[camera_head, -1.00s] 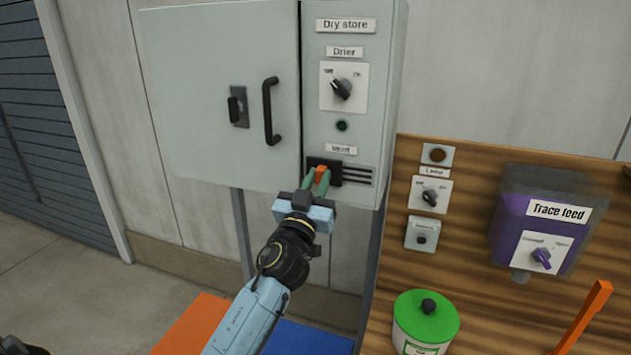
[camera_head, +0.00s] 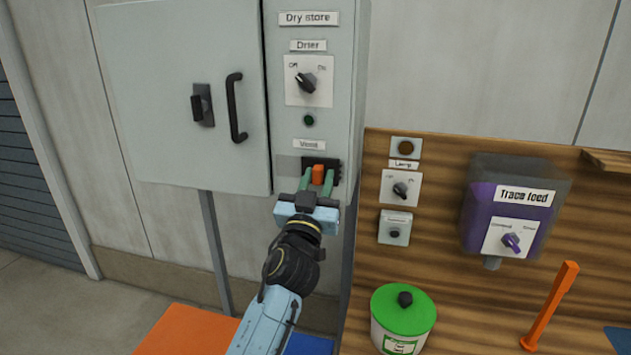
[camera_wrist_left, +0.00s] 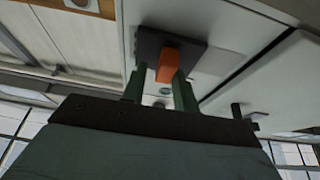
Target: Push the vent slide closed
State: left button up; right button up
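The vent slide (camera_head: 336,167) is a dark plate with an orange tab (camera_head: 318,174), under the "Vent" label on the Dry store cabinet's right panel. The slide is at the right part of the vent, and no slots show beside it. My left gripper (camera_head: 317,183) is at the slide, its green fingers spread to either side of the tab. In the left wrist view the tab (camera_wrist_left: 167,62) stands between the fingertips (camera_wrist_left: 160,88). One finger looks close against it, with a gap at the other. The fingers hide the plate's lower part. My right gripper is not in view.
The cabinet door (camera_head: 180,100) with its black handle (camera_head: 236,107) is left of the panel. The drier knob (camera_head: 306,83) is above the vent. A wooden board with a lamp switch (camera_head: 400,189) and the purple Trace feed box (camera_head: 508,215) is at right. A green-lidded tub (camera_head: 403,312) stands below.

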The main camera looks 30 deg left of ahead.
pick_arm(q)
jog(key=shift+o, duration=0.9)
jog(key=shift+d, duration=0.1)
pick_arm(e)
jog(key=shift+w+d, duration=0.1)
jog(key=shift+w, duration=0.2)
pick_arm(q)
jog(key=b+v, duration=0.3)
jog(key=v, duration=1)
jog(key=shift+s+b, duration=0.15)
jog(key=shift+b, duration=0.2)
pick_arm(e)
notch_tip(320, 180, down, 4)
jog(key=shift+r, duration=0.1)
pick_arm(q)
jog(key=shift+f, duration=0.1)
